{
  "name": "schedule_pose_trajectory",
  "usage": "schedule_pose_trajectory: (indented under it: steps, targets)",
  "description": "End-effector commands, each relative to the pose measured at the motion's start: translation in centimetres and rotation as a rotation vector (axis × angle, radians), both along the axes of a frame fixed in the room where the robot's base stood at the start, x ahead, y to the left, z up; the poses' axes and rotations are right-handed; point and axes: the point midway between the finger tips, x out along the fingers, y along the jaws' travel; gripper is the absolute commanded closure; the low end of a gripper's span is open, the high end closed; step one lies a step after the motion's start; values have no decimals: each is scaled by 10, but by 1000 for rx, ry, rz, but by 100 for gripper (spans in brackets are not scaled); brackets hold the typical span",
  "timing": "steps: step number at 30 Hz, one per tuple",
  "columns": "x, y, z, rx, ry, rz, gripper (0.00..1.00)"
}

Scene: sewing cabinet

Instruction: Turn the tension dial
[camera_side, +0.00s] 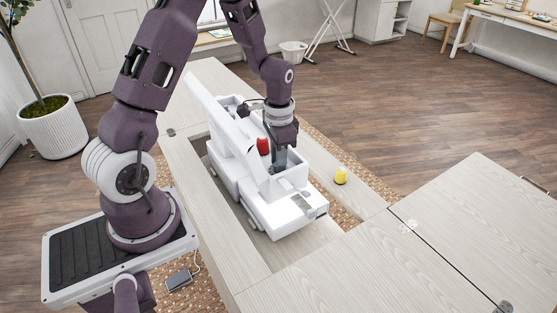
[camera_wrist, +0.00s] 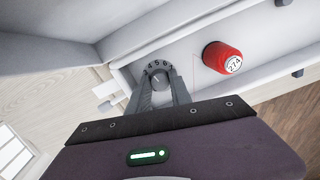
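The tension dial (camera_wrist: 157,80) is a dark round knob with a numbered ring on the white sewing machine (camera_side: 276,232). In the wrist view the fingertips of my gripper (camera_wrist: 161,80) are at the dial, one at each side. A gap shows between the fingers with the dial's knob in it. I cannot tell whether they press on the knob. In the side view my gripper (camera_side: 279,166) points down into the machine's top, and the dial is hidden there.
A red thread spool (camera_side: 263,146) stands on the machine close to my gripper; it also shows in the wrist view (camera_wrist: 222,58). A yellow spool (camera_side: 340,175) stands on the cabinet's right strip. The cabinet's front top (camera_side: 400,255) is clear.

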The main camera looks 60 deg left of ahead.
Motion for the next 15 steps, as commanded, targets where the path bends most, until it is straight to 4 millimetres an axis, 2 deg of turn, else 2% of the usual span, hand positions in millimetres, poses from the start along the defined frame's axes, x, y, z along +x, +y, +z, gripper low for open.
schedule_pose_trajectory:
  steps: [1, 3, 15]
  targets:
    - [0, 0, 0, 0, 0, 0, 88]
    - [0, 0, 0, 0, 0, 0, 100]
    - [0, 0, 1, 1, 0, 68, 100]
